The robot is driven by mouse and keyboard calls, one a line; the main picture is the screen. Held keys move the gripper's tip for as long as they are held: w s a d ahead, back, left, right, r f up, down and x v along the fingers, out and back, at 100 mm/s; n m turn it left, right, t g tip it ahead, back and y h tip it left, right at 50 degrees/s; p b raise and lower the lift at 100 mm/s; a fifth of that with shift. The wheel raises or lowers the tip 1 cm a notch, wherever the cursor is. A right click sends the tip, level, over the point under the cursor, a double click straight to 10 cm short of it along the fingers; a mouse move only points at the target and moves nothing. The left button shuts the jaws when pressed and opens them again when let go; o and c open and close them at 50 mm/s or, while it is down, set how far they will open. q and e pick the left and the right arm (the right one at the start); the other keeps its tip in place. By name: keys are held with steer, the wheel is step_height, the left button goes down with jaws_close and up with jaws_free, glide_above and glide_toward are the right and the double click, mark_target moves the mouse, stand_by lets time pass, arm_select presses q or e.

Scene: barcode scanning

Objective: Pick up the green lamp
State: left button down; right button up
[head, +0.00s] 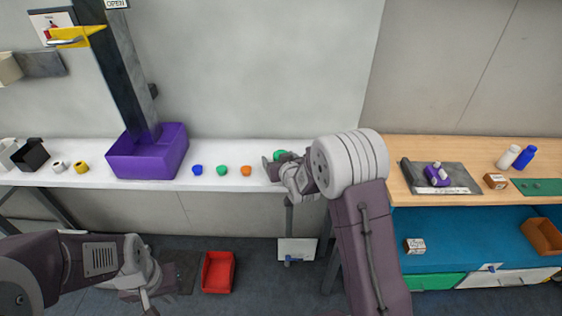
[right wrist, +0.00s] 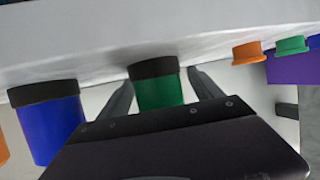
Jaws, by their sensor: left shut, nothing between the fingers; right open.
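The green lamp (right wrist: 160,92), a green cylinder with a black end, stands between the fingers of my open right gripper (right wrist: 163,86) in the right wrist view, where the picture is upside down. A gap shows between the lamp and the fingers. In the head view, only a green part of the lamp (head: 281,155) shows at the white table's right end, partly hidden by my right gripper (head: 273,167). My left gripper (head: 147,300) is shut and empty, low at the left, away from the table.
A blue cylinder (right wrist: 52,122) stands beside the lamp. Small blue (head: 197,169), green (head: 222,170) and orange (head: 246,170) pieces lie on the white table (head: 215,150). A purple bin (head: 148,160) is left of them. A red bin (head: 217,273) sits on the floor.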

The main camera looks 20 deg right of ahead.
steer(key=shift+s+r, duration=0.1)
steer(key=shift+c, duration=0.3)
steer(key=c, duration=1.4)
step_height(320, 180, up, 18)
steer(key=shift+r+p, duration=0.1)
steer(key=shift+p, duration=0.85)
steer(key=shift+c, duration=0.2)
